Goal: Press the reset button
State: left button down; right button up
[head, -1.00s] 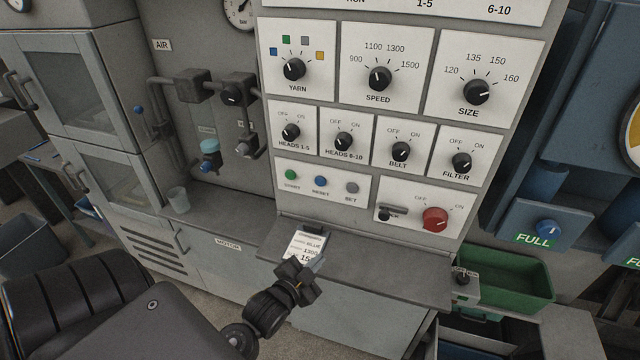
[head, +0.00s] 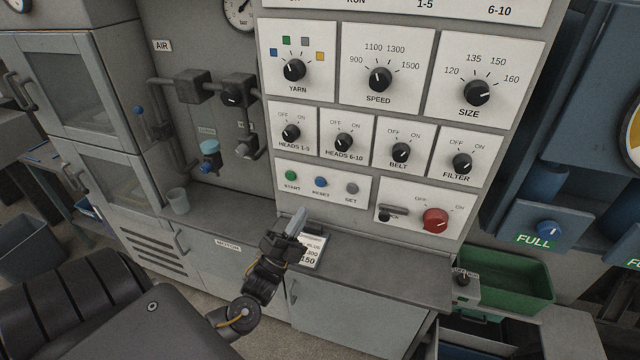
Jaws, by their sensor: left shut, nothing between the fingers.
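The blue reset button (head: 320,182) sits on the white button plate between the green start button (head: 291,175) and the grey set button (head: 352,188). Its label RESET is readable below it. My left gripper (head: 299,221) is shut and empty, its fingers pointing up toward the panel, below the reset button and a little to its left. The fingertips are apart from the button. The gripper covers part of the job card (head: 313,252) on the ledge. My right gripper is not in view.
The ledge (head: 390,275) runs under the panel. Close to the right of the button plate are a small lever and a red main knob (head: 435,220). Selector knobs sit above, such as heads 6-10 (head: 344,142). A grey cup (head: 178,201) stands left.

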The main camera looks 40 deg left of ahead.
pick_arm(q)
jog(key=b, duration=0.3)
send_near(322, 179)
notch_tip(322, 179, up, 4)
jog(key=w+d, duration=0.1)
jog(key=d, duration=0.1)
jog(key=shift+w+a, duration=0.3)
jog(key=shift+w, duration=0.2)
jog(key=shift+w+a, duration=0.3)
jog(key=shift+w, duration=0.2)
jog(key=shift+b, duration=0.3)
dwell(0.6)
jog(key=shift+w+a, duration=0.1)
jog(key=shift+w, duration=0.3)
jog(key=shift+w+a+b, duration=0.15)
jog(key=shift+w+b, duration=0.2)
dwell(0.6)
dwell(0.4)
jog(key=shift+s+d+p, duration=0.3)
jog(key=shift+s+p, duration=0.1)
jog(key=shift+s, duration=0.4)
